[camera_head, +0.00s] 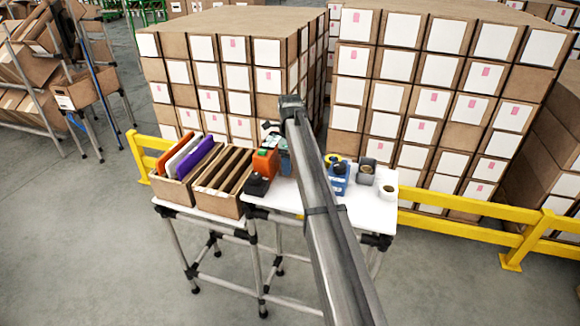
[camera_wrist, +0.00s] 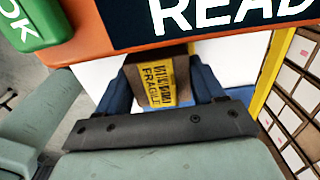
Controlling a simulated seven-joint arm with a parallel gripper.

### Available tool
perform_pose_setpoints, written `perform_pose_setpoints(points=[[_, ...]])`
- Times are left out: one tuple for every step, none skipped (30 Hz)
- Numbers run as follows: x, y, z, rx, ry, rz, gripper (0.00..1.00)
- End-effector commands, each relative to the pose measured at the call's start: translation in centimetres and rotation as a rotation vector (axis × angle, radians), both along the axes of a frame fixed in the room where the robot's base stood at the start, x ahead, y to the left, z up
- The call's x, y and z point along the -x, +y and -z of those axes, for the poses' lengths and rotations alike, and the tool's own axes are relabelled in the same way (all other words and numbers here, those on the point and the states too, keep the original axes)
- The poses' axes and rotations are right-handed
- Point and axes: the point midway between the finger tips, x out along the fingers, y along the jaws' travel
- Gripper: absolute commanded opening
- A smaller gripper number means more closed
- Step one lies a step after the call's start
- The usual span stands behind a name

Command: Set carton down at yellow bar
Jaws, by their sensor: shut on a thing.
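My gripper (camera_wrist: 160,90) is shut on a small brown carton (camera_wrist: 148,72) with a yellow FRAGILE label, between two dark blue fingers in the wrist view. The carton's far end is hidden under an orange unit. A yellow bar (camera_wrist: 273,72) runs steeply at the right of the wrist view, apart from the carton. Yellow rails (camera_head: 450,201) show behind the tables in the head view. My arm crosses the head view's middle; the carton and fingertips cannot be made out there.
An orange unit (camera_head: 265,162) with a green part stands on the white table (camera_head: 352,212); similar orange (camera_wrist: 200,45) fills the wrist view's top. A blue item (camera_head: 337,180) and a white roll (camera_head: 384,192) are to the right. Bins with files (camera_head: 172,190) stand left. Stacked cartons (camera_head: 425,95) rise behind.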

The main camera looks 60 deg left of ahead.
Motion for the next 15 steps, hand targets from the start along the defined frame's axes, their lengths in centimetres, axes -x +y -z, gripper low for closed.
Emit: perform_pose_setpoints(points=[[0.0,0.0,0.7,0.001,0.001,0.000,0.41],[0.0,0.0,1.1,0.000,0.000,0.000,0.41],[0.0,0.0,1.5,0.000,0.000,0.000,0.41],[0.0,0.0,1.8,0.000,0.000,0.000,0.41],[0.0,0.0,1.9,0.000,0.000,0.000,0.41],[0.0,0.0,2.0,-0.001,-0.001,0.000,0.41],[0.0,0.0,2.0,-0.001,-0.001,0.000,0.41],[0.0,0.0,1.9,-0.001,-0.001,0.000,0.41],[0.0,0.0,1.9,-0.001,-0.001,0.000,0.41],[0.0,0.0,1.9,-0.001,-0.001,0.000,0.41],[0.0,0.0,1.9,-0.001,-0.001,0.000,0.41],[0.0,0.0,1.9,-0.001,-0.001,0.000,0.41],[0.0,0.0,1.9,-0.001,-0.001,0.000,0.41],[0.0,0.0,2.0,-0.001,-0.001,0.000,0.41],[0.0,0.0,2.1,0.000,0.000,0.000,0.41]])
